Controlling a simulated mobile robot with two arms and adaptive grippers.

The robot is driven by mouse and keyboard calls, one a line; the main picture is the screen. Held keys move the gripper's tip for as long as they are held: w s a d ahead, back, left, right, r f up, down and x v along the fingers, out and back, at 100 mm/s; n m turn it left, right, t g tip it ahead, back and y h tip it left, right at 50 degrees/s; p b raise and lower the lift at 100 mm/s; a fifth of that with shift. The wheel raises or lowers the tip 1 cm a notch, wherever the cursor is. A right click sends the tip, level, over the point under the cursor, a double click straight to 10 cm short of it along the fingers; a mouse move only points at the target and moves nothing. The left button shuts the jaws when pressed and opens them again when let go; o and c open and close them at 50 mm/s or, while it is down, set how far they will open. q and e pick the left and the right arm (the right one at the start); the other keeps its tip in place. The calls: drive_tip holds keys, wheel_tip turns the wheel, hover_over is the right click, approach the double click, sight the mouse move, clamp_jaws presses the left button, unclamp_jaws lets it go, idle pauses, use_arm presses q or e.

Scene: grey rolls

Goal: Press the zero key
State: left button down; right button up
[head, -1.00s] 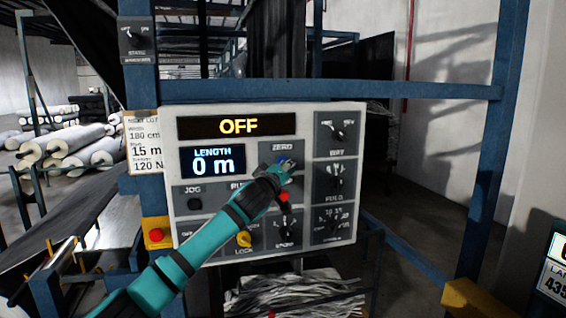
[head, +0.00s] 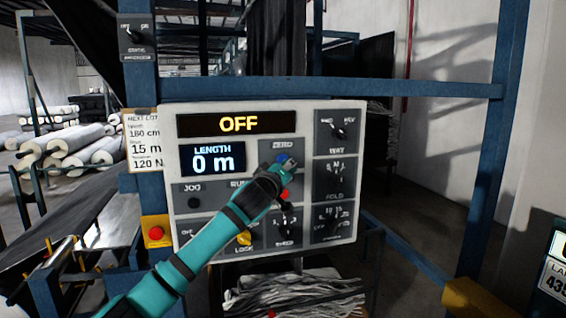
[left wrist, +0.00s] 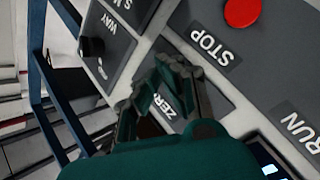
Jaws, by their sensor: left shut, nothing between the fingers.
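The grey-white control panel (head: 365,112) faces me. The zero key (head: 281,158) is a small blue button below the ZERO label (head: 283,144), partly covered by my left gripper (head: 290,163). The gripper is shut and empty, its tips right at the key; I cannot tell whether they touch it. In the left wrist view the shut fingers (left wrist: 175,65) lie over the ZERO plate (left wrist: 182,112), and the key is hidden behind them. The length display (head: 212,160) reads 0 m and the upper display (head: 239,124) reads OFF. My right gripper is not in view.
The red stop button (left wrist: 242,12) is close beside the fingers in the left wrist view. Dark knobs (head: 337,130) line the panel's right side. A yellow lock knob (head: 244,238) sits beside my left arm. Blue frame bars (head: 420,90) surround the panel.

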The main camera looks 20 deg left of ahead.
use_arm(q)
drive_tip(key=shift+s+d+b, duration=0.5)
drive_tip(key=shift+s+d, duration=0.2)
drive_tip(key=shift+s, duration=0.35)
drive_tip(key=shift+s+d+b, duration=0.5)
drive_tip(key=shift+s+d, duration=0.2)
drive_tip(key=shift+s, duration=0.3)
